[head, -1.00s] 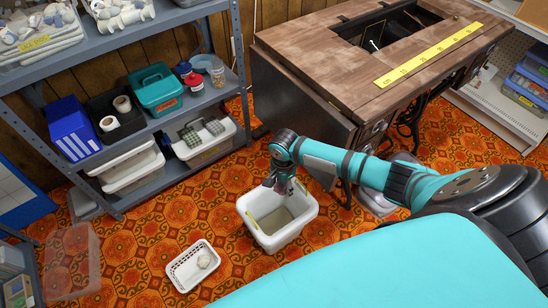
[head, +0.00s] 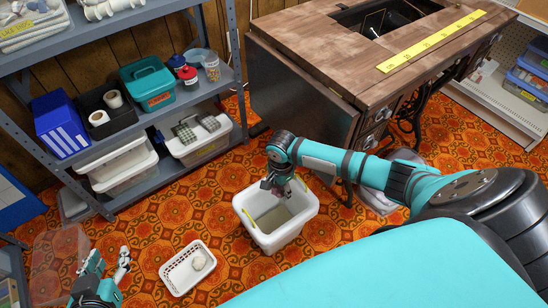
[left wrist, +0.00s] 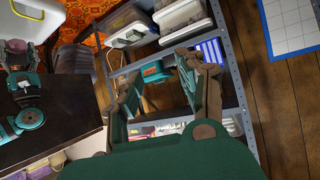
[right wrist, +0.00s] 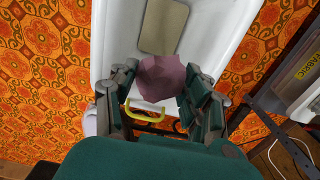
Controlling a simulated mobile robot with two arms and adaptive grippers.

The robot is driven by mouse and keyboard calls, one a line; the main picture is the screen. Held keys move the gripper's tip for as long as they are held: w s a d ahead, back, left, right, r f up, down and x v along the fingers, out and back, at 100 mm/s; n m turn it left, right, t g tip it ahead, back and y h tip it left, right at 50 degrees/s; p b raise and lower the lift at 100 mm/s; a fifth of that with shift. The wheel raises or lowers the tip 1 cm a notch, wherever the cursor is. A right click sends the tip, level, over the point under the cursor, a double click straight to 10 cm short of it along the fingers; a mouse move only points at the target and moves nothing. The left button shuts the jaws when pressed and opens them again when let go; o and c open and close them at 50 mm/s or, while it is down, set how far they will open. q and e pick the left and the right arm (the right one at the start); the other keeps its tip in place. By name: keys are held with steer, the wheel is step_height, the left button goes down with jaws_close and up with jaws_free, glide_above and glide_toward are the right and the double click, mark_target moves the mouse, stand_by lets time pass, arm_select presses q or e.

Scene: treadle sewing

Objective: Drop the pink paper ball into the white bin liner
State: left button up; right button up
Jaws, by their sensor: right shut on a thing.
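The pink paper ball (right wrist: 162,78) is between the fingers of my right gripper (right wrist: 165,95) in the right wrist view. In the head view that gripper (head: 277,188) hangs over the white bin liner (head: 266,240), an open white tub with a yellow handle and a greyish bottom. The liner also shows beneath the ball in the right wrist view (right wrist: 210,30). The ball is hard to make out in the head view. My left gripper (head: 110,262) is at the lower left of the head view, away from the bin. Its fingers are apart and empty in the left wrist view (left wrist: 160,80).
A grey shelf unit (head: 165,122) with boxes stands behind. The wooden sewing table (head: 320,55) is behind the bin to the right. A clear box (head: 62,250) is near my left gripper.

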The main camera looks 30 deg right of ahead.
steer(key=shift+f+b, duration=0.4)
steer(key=shift+f, duration=0.05)
arm_select(q)
steer(key=shift+w+d+r+t+h, duration=0.15)
steer(key=shift+w+d+r+t, duration=0.1)
steer(key=shift+w+r+t, duration=0.45)
steer(key=shift+w+d+r+t+h, duration=0.25)
steer(key=shift+r+t, duration=0.1)
steer(key=shift+r, duration=0.5)
steer(key=shift+w+d+r+t+h, duration=0.1)
steer(key=shift+w+d+r+t, duration=0.15)
steer(key=shift+w+r+t, duration=0.45)
steer(key=shift+s+r, duration=0.1)
steer(key=shift+s, duration=0.1)
arm_select(e)
steer(key=o, duration=0.8)
steer(key=shift+c, duration=0.2)
step_height(320, 180, up, 12)
arm_select(q)
steer(key=shift+s, duration=0.1)
arm_select(e)
steer(key=shift+s+f, duration=0.1)
steer(key=shift+s, duration=0.05)
